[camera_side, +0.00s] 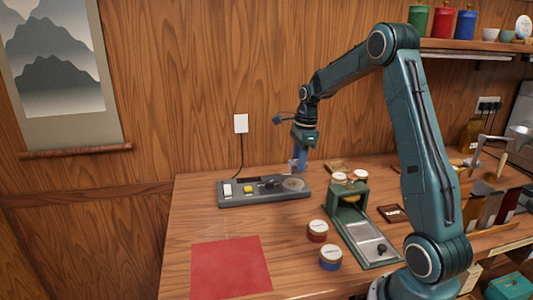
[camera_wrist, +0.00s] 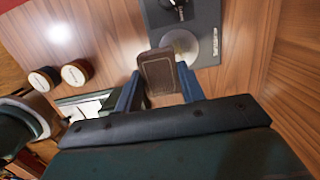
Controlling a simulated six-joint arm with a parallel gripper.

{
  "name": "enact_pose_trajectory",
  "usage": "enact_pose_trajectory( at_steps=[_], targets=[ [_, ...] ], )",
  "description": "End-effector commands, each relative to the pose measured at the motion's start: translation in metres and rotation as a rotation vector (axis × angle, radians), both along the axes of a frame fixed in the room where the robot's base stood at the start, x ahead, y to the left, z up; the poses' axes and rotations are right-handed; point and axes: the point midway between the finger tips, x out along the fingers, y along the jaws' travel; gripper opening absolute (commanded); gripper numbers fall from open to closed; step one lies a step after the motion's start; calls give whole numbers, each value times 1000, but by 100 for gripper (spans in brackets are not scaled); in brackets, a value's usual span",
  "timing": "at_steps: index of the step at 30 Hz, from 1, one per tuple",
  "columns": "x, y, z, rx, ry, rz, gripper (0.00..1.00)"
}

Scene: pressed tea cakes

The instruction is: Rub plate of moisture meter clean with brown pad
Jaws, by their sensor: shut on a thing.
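The moisture meter (camera_side: 232,199) is a dark grey slab on the table, with a white switch, a yellow button, a black knob and a round metal plate (camera_side: 293,184) at its right end. My gripper (camera_side: 298,164) is above the plate end. In the wrist view its blue fingers (camera_wrist: 158,92) are shut on the brown pad (camera_wrist: 157,72), a flat rounded rectangle. The pad covers part of the round plate (camera_wrist: 183,46) in that view. It looks a little above the plate; I cannot tell if they touch. Any dirt on the plate is too small to tell.
A green stand (camera_side: 346,190) with white-topped tins is right of the meter. A red mat (camera_side: 230,267) lies front left. The table between mat and meter is clear.

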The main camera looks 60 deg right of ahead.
Motion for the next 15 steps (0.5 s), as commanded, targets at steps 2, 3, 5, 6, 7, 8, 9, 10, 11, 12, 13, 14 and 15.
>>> enact_pose_trajectory(
  at_steps=[2, 3, 5, 6, 7, 8, 9, 10, 11, 12, 13, 14, 15],
  targets=[
    [0, 0, -7, 1, 1, 0, 21],
    [0, 0, -11, 1, 1, 1, 21],
    [0, 1, -17, 1, 1, 1, 21],
    [0, 1, -21, 1, 1, 2, 21],
    [0, 1, -23, 2, 2, 2, 21],
    [0, 1, -26, 1, 1, 2, 21],
    [0, 1, -29, 1, 1, 2, 21],
    [0, 1, -32, 1, 1, 2, 21],
    [0, 1, -35, 1, 1, 1, 21],
    [0, 1, -38, 1, 1, 1, 21],
    [0, 1, -41, 1, 1, 1, 21],
    [0, 1, -44, 1, 1, 1, 21],
    [0, 1, -48, 1, 3, 1, 21]
  ],
)
